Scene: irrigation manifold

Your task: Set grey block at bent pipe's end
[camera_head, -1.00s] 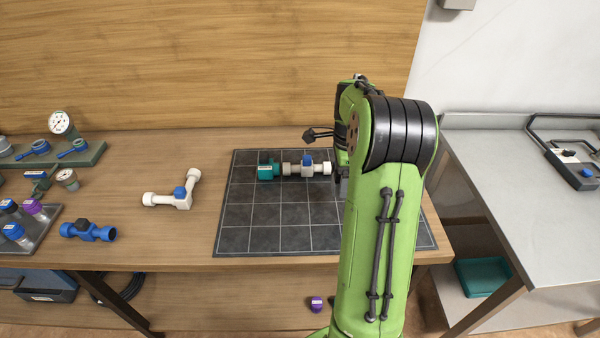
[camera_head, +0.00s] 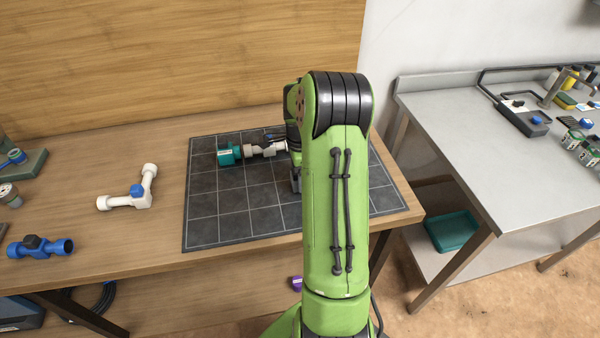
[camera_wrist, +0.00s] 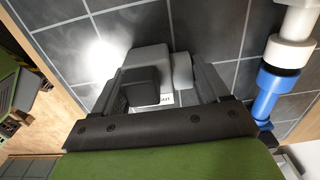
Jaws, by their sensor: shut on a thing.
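My gripper (camera_wrist: 158,78) is shut on a grey block (camera_wrist: 150,60) with a darker part and a small white label, in the wrist view, over the dark grid mat. In the head view my green arm hides the block and most of the gripper. A line of joined fittings (camera_head: 262,150), teal at its left end, lies on the mat and runs behind my arm. The wrist view shows a white and blue pipe (camera_wrist: 265,95) to the right of the block, apart from it. An L-shaped white pipe (camera_head: 118,201) with a blue cap lies left of the mat.
The grid mat (camera_head: 215,205) has bare squares at its front left. A blue fitting (camera_head: 40,247) lies at the table's left. A grey bench (camera_head: 450,130) with tools stands at the right, with a teal tray (camera_head: 452,230) below it.

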